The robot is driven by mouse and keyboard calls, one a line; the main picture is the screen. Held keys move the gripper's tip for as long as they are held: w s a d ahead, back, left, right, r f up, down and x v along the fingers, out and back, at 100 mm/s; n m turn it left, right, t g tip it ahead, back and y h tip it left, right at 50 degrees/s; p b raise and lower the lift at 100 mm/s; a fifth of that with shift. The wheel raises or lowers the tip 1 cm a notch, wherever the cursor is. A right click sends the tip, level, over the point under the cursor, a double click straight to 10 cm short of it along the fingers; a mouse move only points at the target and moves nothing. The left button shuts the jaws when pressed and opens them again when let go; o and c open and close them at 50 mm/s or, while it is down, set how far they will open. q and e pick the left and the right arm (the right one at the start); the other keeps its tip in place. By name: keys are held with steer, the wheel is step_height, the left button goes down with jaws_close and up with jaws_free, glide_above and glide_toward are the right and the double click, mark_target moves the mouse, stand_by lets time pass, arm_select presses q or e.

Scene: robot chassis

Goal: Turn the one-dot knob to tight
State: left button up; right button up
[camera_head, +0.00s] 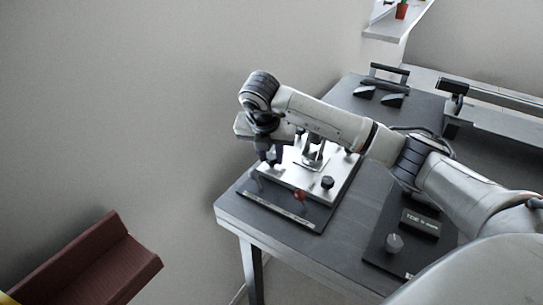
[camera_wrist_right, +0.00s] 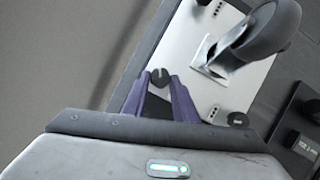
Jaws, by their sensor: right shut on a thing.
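A silver panel (camera_head: 338,172) on a dark base stands on the grey table and carries several black knobs. One black knob (camera_wrist_right: 160,77) is between the purple fingers of my right gripper (camera_wrist_right: 159,82), which is shut on it at the panel's left edge. In the head view my right gripper (camera_head: 270,158) points down there, and its wrist hides most of that knob. Another black knob (camera_head: 328,182) sits at the panel's front right; it also shows in the wrist view (camera_wrist_right: 238,119). I cannot make out dot marks on the knobs. My left gripper is not in view.
A small red part (camera_head: 300,196) stands at the panel's front. A metal bracket (camera_head: 313,152) rises from the panel's middle. A dark box with a grey dial (camera_head: 394,243) lies to the right, under my arm. A black-handled fixture (camera_head: 385,85) stands at the back.

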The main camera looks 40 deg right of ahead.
steer(key=shift+m, duration=0.4)
steer(key=o, duration=1.1)
steer(key=shift+c, duration=0.2)
steer(key=v, duration=1)
steer(key=shift+a+r, duration=0.15)
steer(key=shift+r, duration=0.05)
steer(key=shift+w, duration=0.1)
